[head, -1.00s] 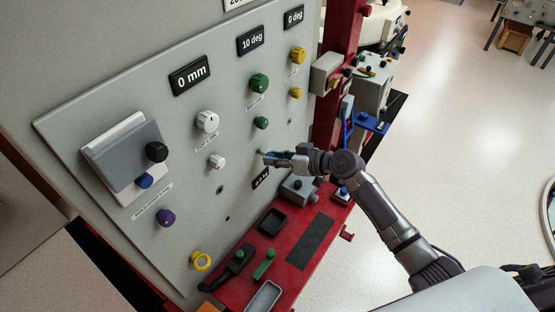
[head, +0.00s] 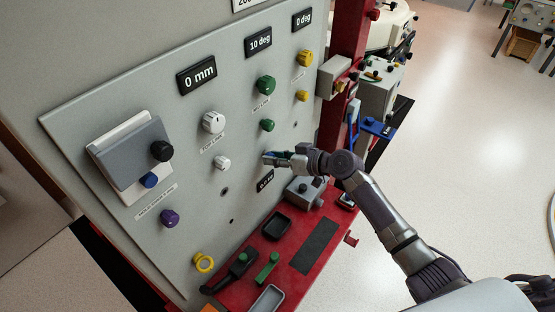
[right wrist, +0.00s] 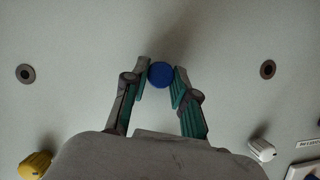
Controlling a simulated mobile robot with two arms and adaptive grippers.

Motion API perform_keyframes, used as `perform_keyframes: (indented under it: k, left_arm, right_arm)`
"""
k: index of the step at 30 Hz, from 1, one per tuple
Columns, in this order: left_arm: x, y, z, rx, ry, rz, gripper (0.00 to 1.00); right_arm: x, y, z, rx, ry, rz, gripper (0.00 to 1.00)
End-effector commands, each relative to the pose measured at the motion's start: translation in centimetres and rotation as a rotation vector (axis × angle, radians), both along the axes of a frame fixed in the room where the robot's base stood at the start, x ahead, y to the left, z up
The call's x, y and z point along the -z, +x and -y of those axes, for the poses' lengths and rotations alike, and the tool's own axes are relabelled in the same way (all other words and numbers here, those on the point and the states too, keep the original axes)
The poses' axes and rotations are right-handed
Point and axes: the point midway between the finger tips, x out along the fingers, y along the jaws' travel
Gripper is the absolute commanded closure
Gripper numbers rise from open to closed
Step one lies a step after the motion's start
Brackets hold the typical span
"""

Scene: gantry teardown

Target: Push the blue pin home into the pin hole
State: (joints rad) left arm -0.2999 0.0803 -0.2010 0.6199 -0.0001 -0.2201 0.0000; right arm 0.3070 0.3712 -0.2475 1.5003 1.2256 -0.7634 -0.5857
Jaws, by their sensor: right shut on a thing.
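The blue pin (right wrist: 161,75) shows in the right wrist view as a round blue head against the grey panel, between the two fingers of my right gripper (right wrist: 161,78). The fingers touch or nearly touch its sides, and the gripper is shut on it. In the head view my right gripper (head: 270,157) is at the panel face, below the small green knob. The hole behind the pin is hidden, so how deep the pin sits cannot be told. My left gripper is not in view.
The grey panel (head: 120,118) carries green, white, yellow, purple and black knobs. Two empty ringed holes show in the right wrist view, one left (right wrist: 25,73) and one right (right wrist: 267,68). A red bench (head: 236,296) with trays stands below. A red post (head: 345,45) rises at right.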

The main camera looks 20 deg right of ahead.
Motion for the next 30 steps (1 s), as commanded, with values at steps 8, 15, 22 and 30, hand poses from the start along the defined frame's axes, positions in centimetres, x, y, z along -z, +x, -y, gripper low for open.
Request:
perform_keyframes:
  k: [8, 15, 22, 30]
  left_arm:
    - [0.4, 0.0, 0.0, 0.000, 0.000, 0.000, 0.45]
    - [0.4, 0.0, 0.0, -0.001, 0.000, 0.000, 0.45]
    - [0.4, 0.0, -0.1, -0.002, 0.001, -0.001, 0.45]
    - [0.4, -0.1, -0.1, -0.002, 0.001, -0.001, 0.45]
  right_arm:
    - [0.0, 0.7, -0.6, -0.001, 0.001, 0.001, 1.00]
    - [0.0, 0.7, -0.6, 0.000, 0.001, 0.001, 0.44]
    - [0.0, 0.7, -0.6, 0.000, 0.000, 0.000, 0.44]
    - [-0.9, -1.1, 1.3, 0.000, -0.004, 0.002, 0.44]
